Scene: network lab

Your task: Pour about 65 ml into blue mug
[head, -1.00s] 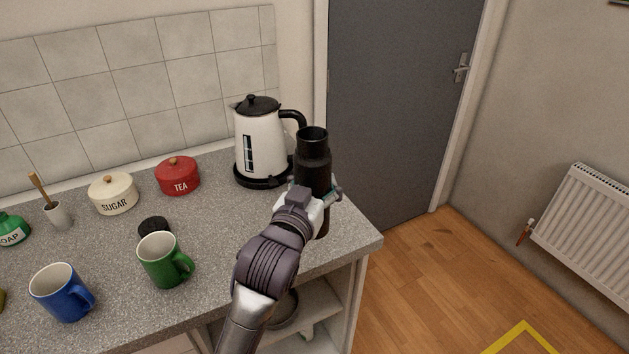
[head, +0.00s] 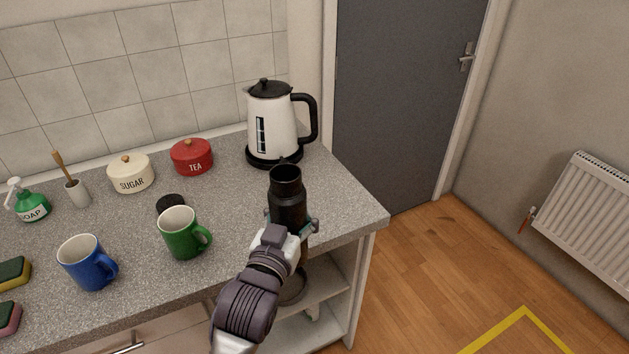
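The blue mug (head: 86,265) stands upright on the grey counter at the left, its handle to the right. My one visible gripper, which I take as the right (head: 292,222), is shut around a black open-topped flask (head: 287,194). The flask is upright near the counter's front right edge, to the right of the mugs; whether its base touches anything is hidden. A small black cap (head: 170,204) lies on the counter behind the green mug. My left gripper is out of view. The inside of the flask is too dark to tell its contents.
The green mug (head: 184,234) stands between the blue mug and the flask. A white kettle (head: 272,128), red tea pot (head: 192,157), sugar pot (head: 131,175), brush holder (head: 78,193) and soap bottle (head: 32,207) line the back. Sponges (head: 13,274) lie at left.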

